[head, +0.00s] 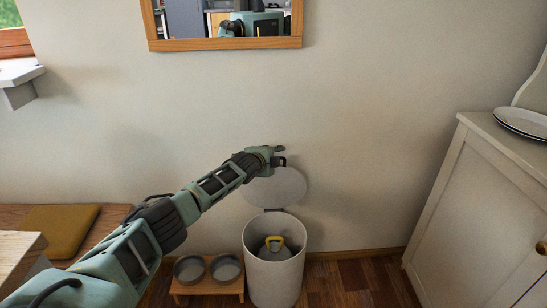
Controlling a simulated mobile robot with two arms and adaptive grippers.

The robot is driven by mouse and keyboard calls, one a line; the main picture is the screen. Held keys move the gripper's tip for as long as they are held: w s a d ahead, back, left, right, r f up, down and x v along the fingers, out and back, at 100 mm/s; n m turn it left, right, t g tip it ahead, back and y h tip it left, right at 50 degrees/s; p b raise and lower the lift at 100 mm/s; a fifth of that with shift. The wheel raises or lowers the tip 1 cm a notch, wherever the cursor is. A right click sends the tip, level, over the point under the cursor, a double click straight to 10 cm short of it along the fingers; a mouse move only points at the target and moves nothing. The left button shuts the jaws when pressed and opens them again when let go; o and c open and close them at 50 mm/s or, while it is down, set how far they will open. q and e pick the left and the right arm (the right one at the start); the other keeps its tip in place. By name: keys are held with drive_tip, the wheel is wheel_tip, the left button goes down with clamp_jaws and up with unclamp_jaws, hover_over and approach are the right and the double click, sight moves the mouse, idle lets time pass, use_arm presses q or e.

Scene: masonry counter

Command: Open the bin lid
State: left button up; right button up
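The white round bin (275,272) stands on the floor against the wall. Its lid (277,190) is up, tilted back above the rim at the wall side, so the bin's mouth is uncovered. A grey object with a yellow handle (273,242) sits inside the bin. My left arm reaches in from the lower left, and my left gripper (279,156) is just above the lid's upper edge. I cannot tell whether it touches the lid or whether its fingers are open. My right gripper is not in view.
A small wooden stand (209,291) with two grey bowls is left of the bin. A white cabinet (480,210) with plates (524,122) is at the right. A wooden bench with a mustard cushion (60,230) is at the left. A framed mirror (226,44) hangs above.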

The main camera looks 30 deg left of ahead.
use_arm(q)
drive_tip(key=shift+s+f, duration=0.15)
drive_tip(key=shift+s+d, duration=0.15)
drive_tip(key=shift+s, duration=0.35)
drive_tip(key=v, duration=1.1)
drive_tip(key=shift+w+r, duration=0.2)
drive_tip(key=shift+r, duration=0.2)
